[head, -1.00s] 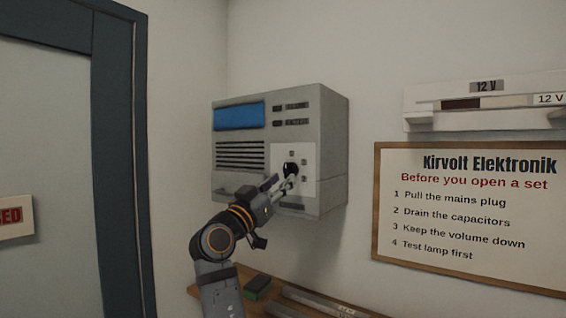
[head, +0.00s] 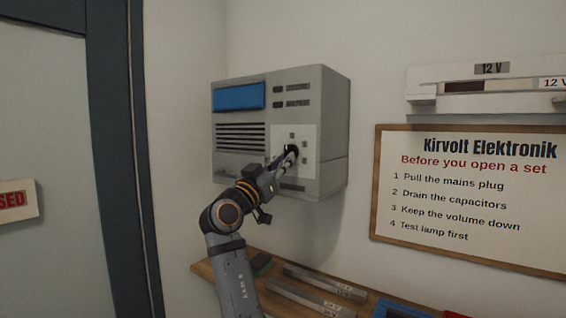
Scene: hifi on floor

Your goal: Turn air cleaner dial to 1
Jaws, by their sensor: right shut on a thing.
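The air cleaner (head: 235,165) is a grey box on the wall with a blue panel, dark slots and a white dial plate (head: 309,142). Its black dial (head: 292,149) sits near the middle of the plate, partly hidden by my gripper. Small dark marks surround the dial; they are too small to read. My right gripper (head: 286,159) comes from below and is shut on the dial. My left gripper is out of the view.
A wooden shelf (head: 225,277) below holds a green block (head: 262,264) and grey bars (head: 312,285). A framed sign (head: 470,195) hangs on the right, with a white 12 V unit (head: 480,98) above it. A dark door frame (head: 120,160) stands on the left.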

